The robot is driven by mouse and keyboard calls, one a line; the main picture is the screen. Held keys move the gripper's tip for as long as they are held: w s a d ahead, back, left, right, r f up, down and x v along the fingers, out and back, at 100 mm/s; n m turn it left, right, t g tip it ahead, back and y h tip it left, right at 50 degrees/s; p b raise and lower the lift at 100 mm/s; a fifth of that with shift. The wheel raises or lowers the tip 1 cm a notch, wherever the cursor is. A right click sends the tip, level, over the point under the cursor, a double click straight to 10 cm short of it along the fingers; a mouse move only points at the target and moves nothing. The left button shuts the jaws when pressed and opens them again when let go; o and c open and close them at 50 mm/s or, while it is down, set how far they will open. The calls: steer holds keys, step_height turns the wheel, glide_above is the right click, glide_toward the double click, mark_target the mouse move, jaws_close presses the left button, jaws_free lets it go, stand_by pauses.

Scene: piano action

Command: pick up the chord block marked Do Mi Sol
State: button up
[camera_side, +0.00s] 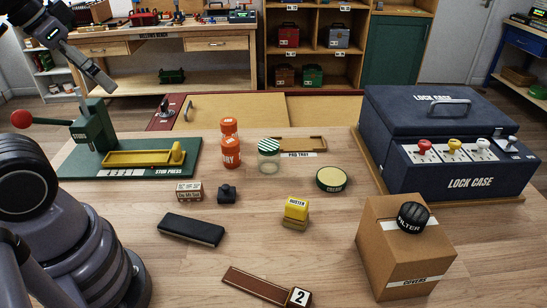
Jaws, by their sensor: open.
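The chord block (188,191) is a small brown and white block whose small lettering appears to read Do Mi Sol. It sits on the wooden table at left of centre, in front of the green stud press. My gripper (102,82) is high at the upper left, above and behind the press and well apart from the block. It is open and seen side-on, with nothing visible in it.
A small dark block (227,193) stands just right of the chord block, and a black case (191,229) lies in front. The stud press (92,138) has a red-knobbed lever. Orange jars (230,153) stand behind. The yellow duster (296,210) is farther right.

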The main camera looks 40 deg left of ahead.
stand_by(0.3)
steer(key=n+g+h, duration=0.1)
steer(key=n+h, duration=1)
steer(key=n, duration=0.7)
glide_above(188, 186)
steer(key=s+d, duration=0.1)
steer(key=d, duration=0.1)
step_height(188, 186, down, 24)
steer(key=a+f+n+t, duration=0.1)
steer(key=f+n, duration=0.2)
steer(key=f, duration=0.1)
steer(key=s+a+f+n+t+y, duration=0.1)
steer(key=a+f+n+t, duration=0.1)
steer(key=f+n, duration=0.1)
steer(key=s+a+f+n+t, duration=0.1)
steer(key=a+f+n+t, duration=0.1)
steer(key=f, duration=0.3)
steer(key=shift+s+f+n+y, duration=0.15)
steer(key=shift+f+n+y, duration=0.15)
steer(key=shift+f+n, duration=0.15)
steer(key=shift+d+f+n, duration=0.1)
steer(key=shift+f+n, duration=0.15)
steer(key=shift+f, duration=0.05)
steer(key=x, duration=0.7)
